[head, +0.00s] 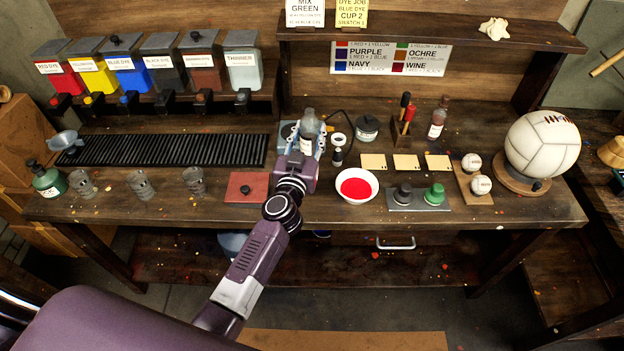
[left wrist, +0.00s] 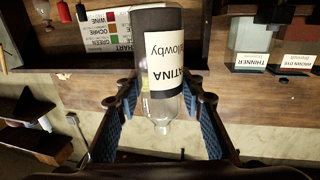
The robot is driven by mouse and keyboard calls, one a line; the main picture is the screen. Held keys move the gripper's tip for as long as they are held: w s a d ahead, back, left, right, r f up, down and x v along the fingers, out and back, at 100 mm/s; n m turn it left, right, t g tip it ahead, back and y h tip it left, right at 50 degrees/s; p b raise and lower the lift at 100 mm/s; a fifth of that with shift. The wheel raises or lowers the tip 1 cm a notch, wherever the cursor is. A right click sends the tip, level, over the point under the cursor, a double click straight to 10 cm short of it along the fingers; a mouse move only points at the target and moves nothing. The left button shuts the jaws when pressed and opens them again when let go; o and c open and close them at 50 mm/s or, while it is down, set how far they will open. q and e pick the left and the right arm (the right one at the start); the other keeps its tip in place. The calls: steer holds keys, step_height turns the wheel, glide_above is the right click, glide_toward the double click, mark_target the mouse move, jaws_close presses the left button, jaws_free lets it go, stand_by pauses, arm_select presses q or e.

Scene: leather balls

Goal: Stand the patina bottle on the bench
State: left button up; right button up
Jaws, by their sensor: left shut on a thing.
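The patina bottle (head: 309,124) is clear glass with dark contents and a white label, and stands about upright in the head view. In the left wrist view the bottle (left wrist: 165,65) appears upside down, as do the signs behind it, with its label reading PATINA. My left gripper (head: 308,145) is shut on the bottle, with blue-padded fingers on either side of it. The fingers also show in the left wrist view (left wrist: 165,115). The bottle's base is hidden in the head view, so I cannot tell whether it touches the bench (head: 320,208). My right gripper is not in view.
A white bowl of red dye (head: 356,186) sits right of my left gripper, and a red board (head: 246,187) lies to its left. Bare bench shows left of the bowl.

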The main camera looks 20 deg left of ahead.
mark_target(310, 151)
arm_select(q)
step_height(310, 151, down, 7)
steer(key=b, duration=0.5)
steer(key=shift+r, duration=0.15)
step_height(310, 151, down, 11)
steer(key=b, duration=0.9)
steer(key=shift+r, duration=0.1)
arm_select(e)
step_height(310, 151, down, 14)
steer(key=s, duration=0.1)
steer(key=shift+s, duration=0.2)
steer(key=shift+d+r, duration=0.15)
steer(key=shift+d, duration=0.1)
